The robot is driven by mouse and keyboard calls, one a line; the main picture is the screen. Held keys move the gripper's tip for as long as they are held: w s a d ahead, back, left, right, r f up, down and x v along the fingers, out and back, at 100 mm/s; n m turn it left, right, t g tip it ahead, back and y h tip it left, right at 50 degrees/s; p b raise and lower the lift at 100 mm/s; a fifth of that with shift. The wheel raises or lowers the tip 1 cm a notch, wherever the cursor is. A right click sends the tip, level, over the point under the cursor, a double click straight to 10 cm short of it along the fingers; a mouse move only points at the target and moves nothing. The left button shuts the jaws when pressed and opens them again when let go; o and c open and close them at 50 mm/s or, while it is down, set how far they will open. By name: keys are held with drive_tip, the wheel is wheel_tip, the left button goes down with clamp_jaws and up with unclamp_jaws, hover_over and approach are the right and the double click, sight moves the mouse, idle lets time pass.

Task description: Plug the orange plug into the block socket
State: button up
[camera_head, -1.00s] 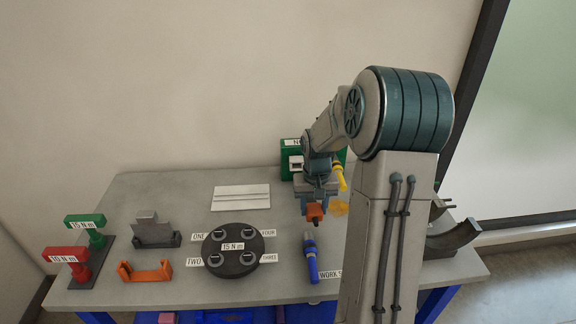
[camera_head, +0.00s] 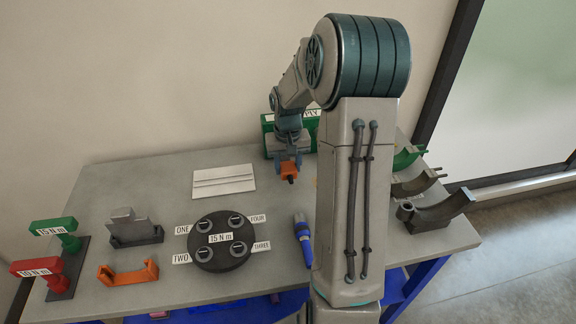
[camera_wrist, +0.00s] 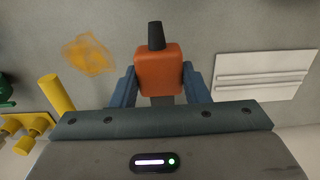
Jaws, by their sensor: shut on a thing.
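The orange plug (camera_head: 289,171) is held between the fingers of my gripper (camera_head: 288,160), above the back part of the table. In the wrist view the plug (camera_wrist: 159,70) is an orange block with a dark round tip pointing away from the gripper, and the blue-grey fingers (camera_wrist: 159,88) press on both its sides. A green block (camera_head: 268,122) with a white label stands at the back of the table behind my gripper. My arm covers most of it, and I cannot see a socket opening in it.
A white ridged plate (camera_head: 224,181) lies left of the gripper. A dark round disc (camera_head: 222,243) with several studs and a blue tool (camera_head: 303,240) lie nearer the front. Curved saddles (camera_head: 437,212) stand at the right. A yellow post (camera_wrist: 57,94) shows in the wrist view.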

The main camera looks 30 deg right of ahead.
drive_tip(key=shift+w+d+p, duration=0.15)
drive_tip(key=shift+w+d, duration=0.1)
drive_tip(key=shift+w, duration=0.5)
drive_tip(key=shift+w+d+p, duration=0.1)
drive_tip(key=shift+w+d, duration=0.1)
drive_tip(key=shift+w, duration=0.6)
drive_tip(key=shift+w+d+p, duration=0.15)
drive_tip(key=shift+w+d, duration=0.1)
drive_tip(key=shift+w, duration=0.5)
drive_tip(key=shift+w+d+p, duration=0.2)
drive_tip(key=shift+w, duration=0.45)
drive_tip(key=shift+w+d+p, duration=0.15)
drive_tip(key=shift+w+d, duration=0.05)
drive_tip(key=shift+w, duration=0.5)
drive_tip(key=shift+w+d+p, duration=0.2)
drive_tip(key=shift+w, duration=0.45)
drive_tip(key=o, duration=1.1)
wheel_tip(320, 180, up, 14)
drive_tip(key=b, duration=0.2)
drive_tip(key=shift+a, duration=0.1)
